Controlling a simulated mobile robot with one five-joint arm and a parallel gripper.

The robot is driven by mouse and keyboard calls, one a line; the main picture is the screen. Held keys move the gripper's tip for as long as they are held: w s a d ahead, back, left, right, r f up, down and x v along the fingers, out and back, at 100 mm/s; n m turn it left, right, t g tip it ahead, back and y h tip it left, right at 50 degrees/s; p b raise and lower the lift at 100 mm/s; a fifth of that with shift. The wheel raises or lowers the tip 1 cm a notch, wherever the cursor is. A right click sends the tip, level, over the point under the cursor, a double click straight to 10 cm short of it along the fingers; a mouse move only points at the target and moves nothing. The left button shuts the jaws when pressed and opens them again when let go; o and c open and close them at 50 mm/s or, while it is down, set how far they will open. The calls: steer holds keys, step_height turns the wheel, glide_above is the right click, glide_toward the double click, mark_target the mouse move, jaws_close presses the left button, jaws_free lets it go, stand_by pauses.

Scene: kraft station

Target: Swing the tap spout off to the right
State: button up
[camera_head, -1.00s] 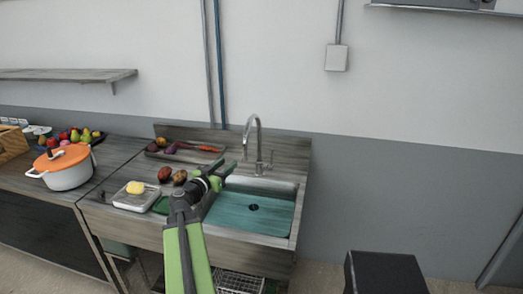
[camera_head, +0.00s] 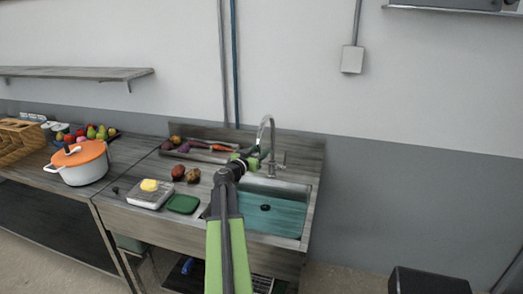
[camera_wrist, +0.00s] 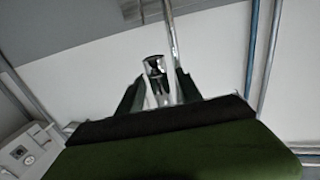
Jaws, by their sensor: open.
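The chrome tap (camera_head: 271,132) stands at the back of the sink, with its curved spout bending over toward the teal basin (camera_head: 262,213). My gripper (camera_head: 258,154) is open, reaching up to the left of the tap by the downturned spout end. In the wrist view, the spout's end (camera_wrist: 155,67) shows between the two dark fingers of my gripper (camera_wrist: 157,88), with a finger on each side. I cannot tell whether either finger touches it. The tap's side lever (camera_head: 281,160) is at the right of its base.
A tray of vegetables (camera_head: 200,152) lies behind my arm. An orange-lidded pot (camera_head: 78,164) stands farther left. Space right of the tap looks clear.

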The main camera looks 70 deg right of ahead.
steer(key=shift+x, duration=0.9)
steer(key=shift+w, duration=0.1)
jaws_close()
stand_by(0.7)
